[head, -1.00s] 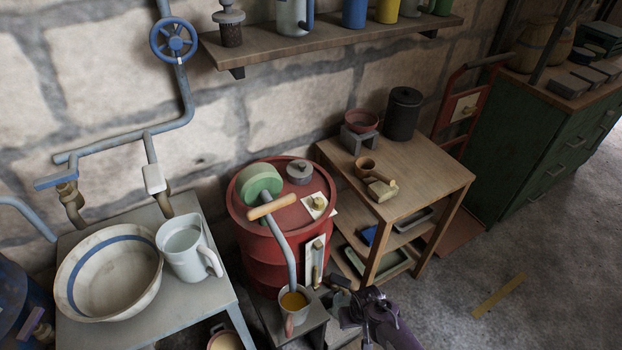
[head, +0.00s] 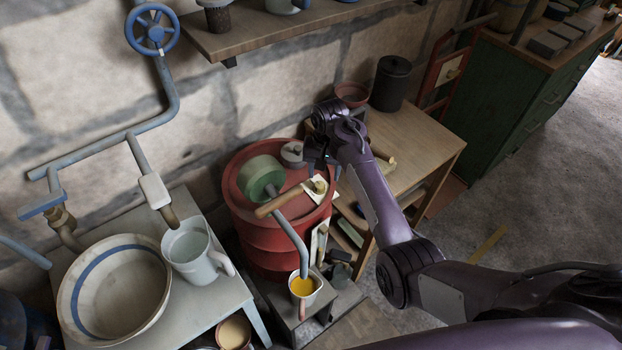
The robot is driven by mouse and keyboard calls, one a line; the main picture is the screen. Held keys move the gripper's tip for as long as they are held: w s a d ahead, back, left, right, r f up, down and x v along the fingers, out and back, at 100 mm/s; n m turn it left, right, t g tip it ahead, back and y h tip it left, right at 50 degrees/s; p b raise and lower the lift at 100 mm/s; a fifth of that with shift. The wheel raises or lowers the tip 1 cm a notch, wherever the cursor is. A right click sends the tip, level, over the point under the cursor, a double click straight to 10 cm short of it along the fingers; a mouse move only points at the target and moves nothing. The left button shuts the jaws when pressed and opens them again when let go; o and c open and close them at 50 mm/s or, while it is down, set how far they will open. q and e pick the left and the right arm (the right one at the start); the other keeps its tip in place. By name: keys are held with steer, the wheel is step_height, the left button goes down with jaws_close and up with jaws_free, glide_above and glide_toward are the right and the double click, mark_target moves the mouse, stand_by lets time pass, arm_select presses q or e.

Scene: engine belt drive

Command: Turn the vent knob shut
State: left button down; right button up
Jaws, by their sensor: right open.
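The red drum (head: 247,222) stands in the middle. A small brass-yellow knob (head: 319,186), which looks like the vent knob, sits on a pale plate (head: 331,192) at the right of its top. My right gripper (head: 319,166) is open and reaches over the right rim of the drum, its fingers pointing down just above and behind the knob in the picture. I cannot tell whether they touch it. My left gripper is not in view.
A grey cap (head: 292,153) is behind. A bent spout (head: 292,240) leads to a cup of yellow liquid (head: 303,287). A wooden table (head: 428,146) is right of the drum.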

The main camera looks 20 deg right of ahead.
mark_target(320, 185)
steer(key=shift+w+a+r, duration=0.3)
steer(key=shift+w+r, duration=0.15)
steer(key=shift+w, duration=0.05)
steer(key=f, duration=0.4)
steer(key=w+f, duration=0.1)
steer(key=f, duration=0.1)
steer(key=shift+d+f, duration=0.15)
steer(key=shift+f, duration=0.65)
steer(key=c, duration=1)
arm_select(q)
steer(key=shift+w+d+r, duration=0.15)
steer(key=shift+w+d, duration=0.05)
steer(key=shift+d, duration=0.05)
arm_select(e)
steer(key=shift+o, duration=0.2)
